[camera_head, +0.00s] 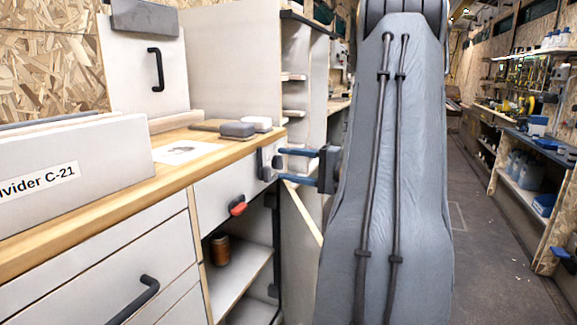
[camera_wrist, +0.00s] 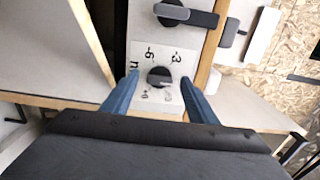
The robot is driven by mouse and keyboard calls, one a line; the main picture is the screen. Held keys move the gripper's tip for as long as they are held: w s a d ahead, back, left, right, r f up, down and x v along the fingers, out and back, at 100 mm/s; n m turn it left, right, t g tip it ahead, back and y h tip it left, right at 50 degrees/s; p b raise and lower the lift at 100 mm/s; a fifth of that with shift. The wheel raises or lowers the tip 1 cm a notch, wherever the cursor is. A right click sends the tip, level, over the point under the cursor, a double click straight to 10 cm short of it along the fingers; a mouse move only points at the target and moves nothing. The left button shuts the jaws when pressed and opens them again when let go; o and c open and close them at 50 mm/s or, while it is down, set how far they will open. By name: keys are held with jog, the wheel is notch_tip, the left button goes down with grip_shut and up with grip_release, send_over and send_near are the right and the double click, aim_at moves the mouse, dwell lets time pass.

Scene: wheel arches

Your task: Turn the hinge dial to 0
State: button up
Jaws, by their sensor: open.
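The hinge dial (camera_wrist: 160,76) is a small dark round knob on a pale plate, seen in the wrist view. Markings surround it; I make out what look like a 6 and a 3 on the far side, and the smaller ones nearer me are hard to read. I cannot tell which mark it points to. My gripper (camera_wrist: 161,80) is open, its blue fingertips on either side of the knob with gaps visible. In the head view my gripper (camera_head: 282,167) reaches leftward to the pale dial plate (camera_head: 267,160) at the cabinet corner; the knob there is mostly hidden.
A dark lever (camera_wrist: 186,14) sits beyond the dial. The wooden worktop (camera_head: 100,205) carries a board marked C-21 (camera_head: 75,178) and grey blocks (camera_head: 237,130). The aisle floor (camera_head: 485,230) at right is clear.

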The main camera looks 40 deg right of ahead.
jog(key=v, duration=0.7)
jog(key=shift+s+p, duration=0.35)
jog(key=shift+p, duration=0.1)
jog(key=shift+d+r, duration=0.1)
